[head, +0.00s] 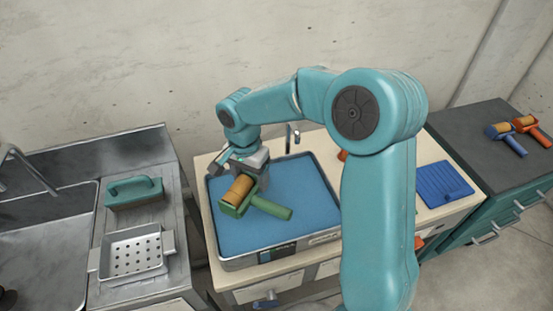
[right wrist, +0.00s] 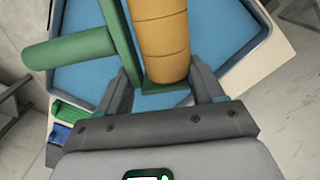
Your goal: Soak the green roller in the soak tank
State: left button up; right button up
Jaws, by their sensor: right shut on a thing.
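The green roller (head: 270,208) has a green frame and handle and a tan cylinder. My right gripper (head: 246,170) is shut on its frame, and the handle points to the lower right in the head view. The right wrist view shows the roller's green end plate (right wrist: 160,100) between the fingers (right wrist: 168,92). The soak tank (head: 228,264) is a metal-rimmed basin with a flat blue surface inside. The roller is over the tank's left part; I cannot tell whether it touches the blue surface. My left gripper is not in view.
On the left counter are a green handled block (head: 134,194), a perforated metal tray (head: 134,250) and a sink (head: 45,235). A blue ridged tray (head: 443,184) lies right of the tank. A blue roller (head: 508,138) and an orange roller (head: 531,128) lie on the dark cabinet.

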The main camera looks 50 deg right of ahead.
jog(key=shift+s+d+m+p, duration=0.5)
jog(key=shift+s+d+m, duration=1.1)
jog(key=shift+d+m, duration=2.45)
jog(key=shift+m+y, duration=0.3)
jog(key=shift+m, duration=0.25)
jog(key=f+b, duration=0.2)
jog(key=f, duration=0.2)
jog(key=a+f+b, duration=0.1)
jog(key=f+b, duration=0.5)
jog(key=f, duration=0.1)
jog(key=shift+w+a+f, duration=0.1)
jog(key=shift+a+f, duration=0.05)
jog(key=shift+f, duration=0.15)
jog(key=shift+r, duration=0.1)
dwell(1.4)
